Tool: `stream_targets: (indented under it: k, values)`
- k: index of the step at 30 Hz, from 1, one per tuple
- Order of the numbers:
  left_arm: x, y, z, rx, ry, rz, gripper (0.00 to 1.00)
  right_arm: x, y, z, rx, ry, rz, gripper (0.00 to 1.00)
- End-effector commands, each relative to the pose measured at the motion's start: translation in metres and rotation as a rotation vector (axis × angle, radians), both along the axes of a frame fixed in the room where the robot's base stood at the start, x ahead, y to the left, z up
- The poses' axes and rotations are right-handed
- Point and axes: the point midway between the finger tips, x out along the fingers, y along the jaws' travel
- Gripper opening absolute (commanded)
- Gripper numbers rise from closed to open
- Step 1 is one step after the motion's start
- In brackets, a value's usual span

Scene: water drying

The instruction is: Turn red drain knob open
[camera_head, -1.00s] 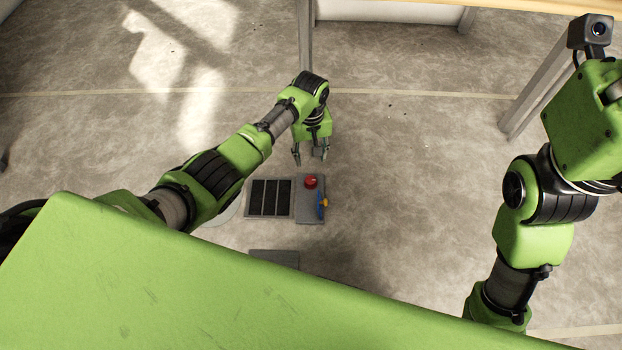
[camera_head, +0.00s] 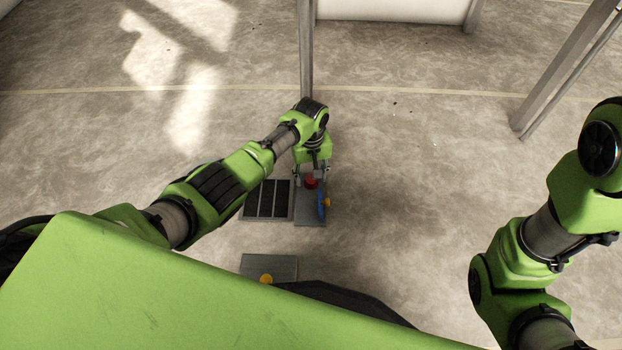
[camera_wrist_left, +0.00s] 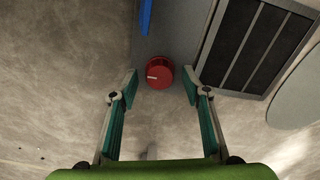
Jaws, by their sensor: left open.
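The red drain knob (camera_head: 311,182) sits on a grey panel (camera_head: 309,214) beside a dark grille. In the left wrist view the red knob (camera_wrist_left: 159,73) is round with a short white mark on its left part. My left gripper (camera_head: 311,180) is open at the knob in the head view. In the left wrist view its two fingers (camera_wrist_left: 160,85) stand to either side of the knob with gaps showing; I cannot tell the height between them. My right arm shows at the right edge of the head view, but its gripper is out of view.
A blue handle (camera_head: 321,206) with a yellow part is on the same panel, near the knob. The dark slatted grille (camera_head: 267,199) lies left of the panel. A grey plate with a yellow knob (camera_head: 266,279) is nearer me. The floor to the right is clear.

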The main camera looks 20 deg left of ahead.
Motion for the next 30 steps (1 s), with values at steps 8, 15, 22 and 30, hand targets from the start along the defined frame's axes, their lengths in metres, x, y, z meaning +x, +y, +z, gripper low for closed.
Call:
stream_targets:
  k: [8, 15, 22, 30]
  values:
    - [0.0, 0.0, -0.001, 0.0, 0.0, 0.0, 0.43, -0.001, 0.0, -0.001, -0.001, -0.001, 0.0, 0.33]
    - [0.0, 0.0, -0.001, 0.0, 0.0, 0.0, 0.05, -0.001, 0.0, -0.001, 0.0, -0.002, 0.0, 0.33]
    - [0.0, 0.0, -0.001, -0.001, 0.001, -0.011, 0.05, -0.001, 0.0, 0.001, 0.0, -0.002, 0.0, 0.33]
    - [-0.001, -0.001, 0.0, -0.002, 0.003, -0.118, 0.05, -0.001, 0.0, 0.011, 0.0, -0.002, 0.0, 0.33]
